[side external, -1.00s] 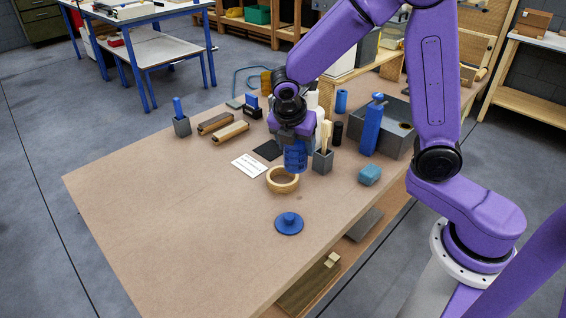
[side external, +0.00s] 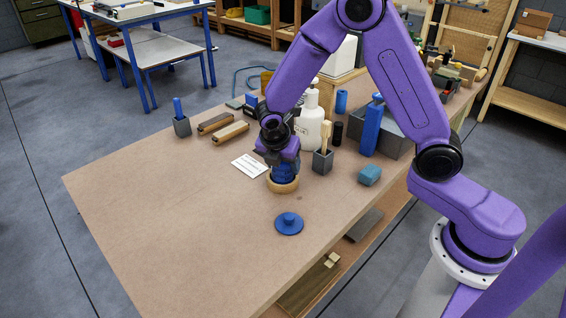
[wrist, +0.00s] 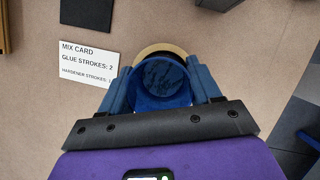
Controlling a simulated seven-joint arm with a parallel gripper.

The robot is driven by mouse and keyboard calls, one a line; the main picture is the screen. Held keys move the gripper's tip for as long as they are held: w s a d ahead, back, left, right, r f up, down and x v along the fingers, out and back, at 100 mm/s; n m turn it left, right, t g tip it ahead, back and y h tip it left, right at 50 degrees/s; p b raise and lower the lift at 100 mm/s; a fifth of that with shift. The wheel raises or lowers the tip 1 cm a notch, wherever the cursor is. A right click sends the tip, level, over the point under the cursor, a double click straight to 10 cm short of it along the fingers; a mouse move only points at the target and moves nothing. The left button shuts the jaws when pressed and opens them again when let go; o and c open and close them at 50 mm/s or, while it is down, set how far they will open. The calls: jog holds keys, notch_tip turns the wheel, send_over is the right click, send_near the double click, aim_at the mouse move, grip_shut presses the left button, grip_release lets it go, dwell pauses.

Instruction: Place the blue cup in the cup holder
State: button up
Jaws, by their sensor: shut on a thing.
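The blue cup (side external: 284,172) is between the fingers of my gripper (side external: 283,165), which is shut on it. In the side view the cup's lower part is inside or right over the wooden ring-shaped cup holder (side external: 283,186); whether it rests on the bottom I cannot tell. In the wrist view I look down into the cup (wrist: 160,82), with a finger on each side of it. The holder's pale rim (wrist: 161,48) shows behind the cup's far edge; the rest of the holder is hidden.
A white mix card (side external: 249,165) lies left of the holder. A blue lid-like disc (side external: 289,223) lies in front. The table's left front is clear.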

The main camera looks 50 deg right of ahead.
jog(key=shift+f, duration=0.2)
jog(key=o, duration=1.1)
jog(key=shift+r, duration=0.1)
jog(key=v, duration=1.2)
jog(key=s+d+m+y, duration=0.1)
jog(key=s+m, duration=0.2)
jog(key=s, duration=0.6)
jog(key=s+d+m+g+y, duration=0.1)
jog(key=s+m+y, duration=0.1)
jog(key=s, duration=0.7)
jog(key=s+d+r+m+y, duration=0.1)
jog(key=s+m, duration=0.4)
jog(key=s, duration=0.5)
jog(key=shift+d+r+g, duration=0.15)
jog(key=shift+d+g, duration=0.1)
jog(key=shift+g, duration=0.05)
